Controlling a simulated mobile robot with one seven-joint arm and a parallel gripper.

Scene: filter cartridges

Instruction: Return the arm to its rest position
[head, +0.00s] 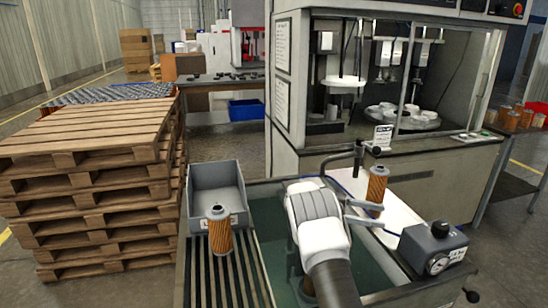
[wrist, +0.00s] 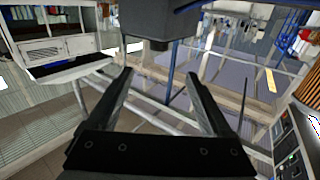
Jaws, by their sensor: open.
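My gripper (head: 381,215) is at the end of my white arm, in the middle of the head view, with its two fingers pointing right. In the wrist view my gripper (wrist: 160,74) is open, with nothing between its fingers. An orange filter cartridge (head: 377,186) with a grey cap stands upright just behind the fingers in the head view; it is not between them in the wrist view. A second orange cartridge (head: 219,231) stands on the slatted rack at the left.
A grey bin (head: 214,176) stands behind the slatted rack (head: 235,280). A grey gauge box (head: 433,246) stands at the bench's right. A machine cabinet (head: 288,110) rises behind the bench. Stacked pallets (head: 90,190) fill the left. A dark block (wrist: 147,22) hangs at the wrist view's top.

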